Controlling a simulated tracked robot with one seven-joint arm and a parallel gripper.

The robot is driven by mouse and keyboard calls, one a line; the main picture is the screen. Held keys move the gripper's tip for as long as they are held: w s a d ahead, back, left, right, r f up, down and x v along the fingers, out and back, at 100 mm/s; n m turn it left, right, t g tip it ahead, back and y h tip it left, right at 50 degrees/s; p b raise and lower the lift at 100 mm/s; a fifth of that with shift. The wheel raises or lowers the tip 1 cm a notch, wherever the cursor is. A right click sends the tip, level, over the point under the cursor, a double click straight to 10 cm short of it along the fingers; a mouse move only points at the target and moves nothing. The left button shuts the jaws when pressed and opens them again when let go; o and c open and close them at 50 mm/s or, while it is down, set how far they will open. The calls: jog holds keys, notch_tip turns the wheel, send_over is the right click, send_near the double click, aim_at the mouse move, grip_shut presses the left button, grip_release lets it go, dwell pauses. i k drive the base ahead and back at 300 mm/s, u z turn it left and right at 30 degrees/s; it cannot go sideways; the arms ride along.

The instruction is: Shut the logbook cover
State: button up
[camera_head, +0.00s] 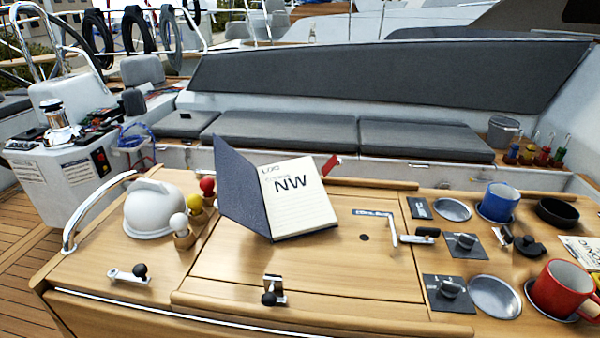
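The logbook lies on the wooden cockpit table, left of the table's middle. Its dark blue cover (242,192) stands raised on the left side, tilted up from the pages. The cream page block (298,198) faces up and shows "LOG" and "NW" in dark print. A small red tab (331,165) sticks out at the page's upper right. The spine edge lies between cover and pages. My gripper is not in the picture.
Left of the cover stand red, yellow and white knobs (196,200) and a white domed fitting (152,208). A black-knobbed latch (272,290) is in front. A white crank handle (393,228), mugs and switches fill the right. Bare wood (330,265) lies in front of the book.

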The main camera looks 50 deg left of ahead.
aim_at(239, 200)
jog(key=u, duration=1.7)
jog(key=i, duration=0.1)
jog(key=z, duration=3.05)
jog(key=k, duration=2.7)
jog(key=z, duration=0.9)
jog(key=i, duration=0.1)
jog(key=u, duration=2.8)
